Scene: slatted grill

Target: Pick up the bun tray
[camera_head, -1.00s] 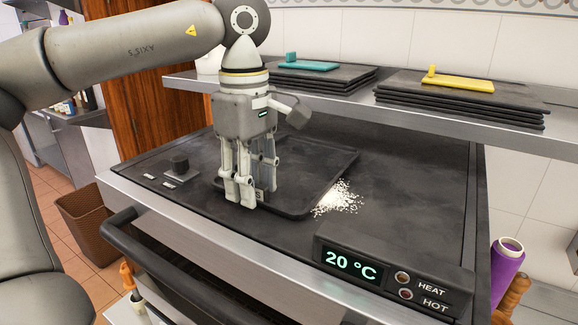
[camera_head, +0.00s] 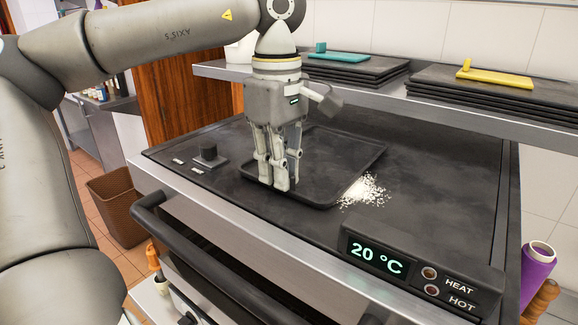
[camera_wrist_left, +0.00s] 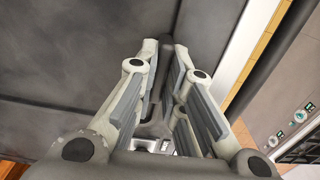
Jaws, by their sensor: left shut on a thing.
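The bun tray (camera_head: 325,190) is a dark, shallow, rectangular tray lying on the dark griddle top in the head view. My left gripper (camera_head: 279,187) points down at the tray's near left edge, with its fingers shut on the rim. In the left wrist view, the tray's dark rim (camera_wrist_left: 166,66) runs between the two fingers of the gripper (camera_wrist_left: 168,82). The fingers hide part of the near edge. The tray looks flat on the griddle. My right gripper is out of view.
White crumbs (camera_head: 366,190) lie at the tray's right edge. A steel shelf (camera_head: 400,107) with stacked dark trays, a teal press (camera_head: 340,57) and a yellow press (camera_head: 505,78) overhangs the back. A control box (camera_head: 420,268) reads 20 °C.

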